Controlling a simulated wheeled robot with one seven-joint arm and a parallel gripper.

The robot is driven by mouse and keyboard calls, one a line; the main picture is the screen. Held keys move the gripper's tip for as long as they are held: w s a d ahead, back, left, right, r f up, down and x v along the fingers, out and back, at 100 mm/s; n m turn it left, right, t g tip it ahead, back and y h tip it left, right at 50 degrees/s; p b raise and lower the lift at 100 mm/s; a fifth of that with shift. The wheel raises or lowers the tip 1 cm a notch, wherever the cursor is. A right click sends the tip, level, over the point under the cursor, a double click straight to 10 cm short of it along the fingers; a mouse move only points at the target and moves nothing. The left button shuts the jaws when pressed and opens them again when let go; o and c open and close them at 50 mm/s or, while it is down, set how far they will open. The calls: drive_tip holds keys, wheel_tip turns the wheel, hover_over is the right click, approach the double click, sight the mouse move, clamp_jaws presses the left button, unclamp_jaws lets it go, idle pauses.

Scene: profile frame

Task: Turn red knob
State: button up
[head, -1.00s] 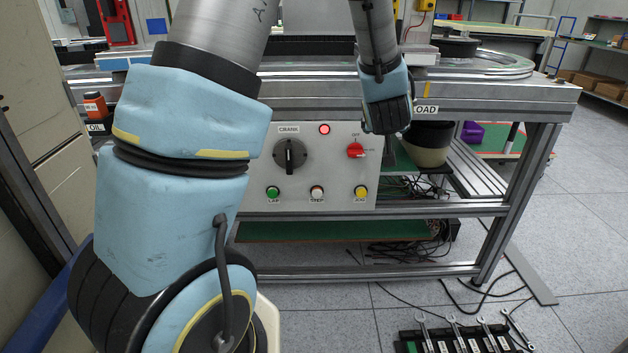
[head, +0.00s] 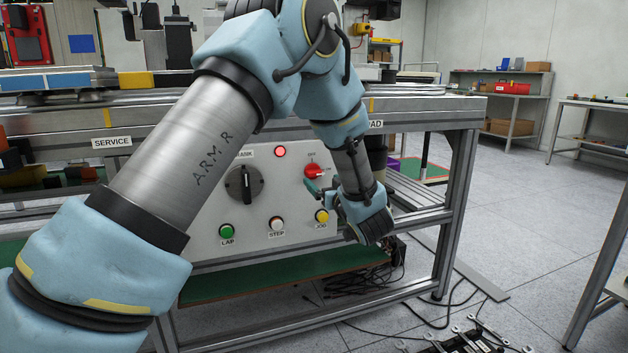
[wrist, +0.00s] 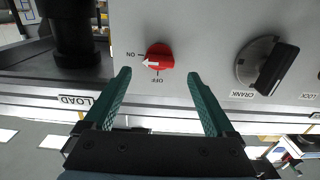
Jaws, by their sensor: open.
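The red knob (head: 313,171) is on the right part of the grey control panel (head: 205,220), below a lit red lamp. In the head view my gripper (head: 318,190) is close to the knob, partly hidden by my wrist.
A black crank knob (head: 243,184) sits left of the red knob. Green (head: 227,230), white (head: 277,223) and yellow (head: 321,216) buttons line the panel below. A metal bench rail (head: 420,115) runs above. Cables and wrenches lie on the floor.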

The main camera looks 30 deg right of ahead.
sight(316, 175)
drive_tip(key=w, duration=0.5)
drive_tip(key=shift+w+d+b, duration=0.3)
drive_tip(key=shift+w+d, duration=0.05)
drive_tip(key=shift+d, duration=0.05)
drive_tip(key=shift+c, duration=0.2)
drive_tip(key=c, duration=1.3)
drive_tip(key=shift+c, duration=0.2)
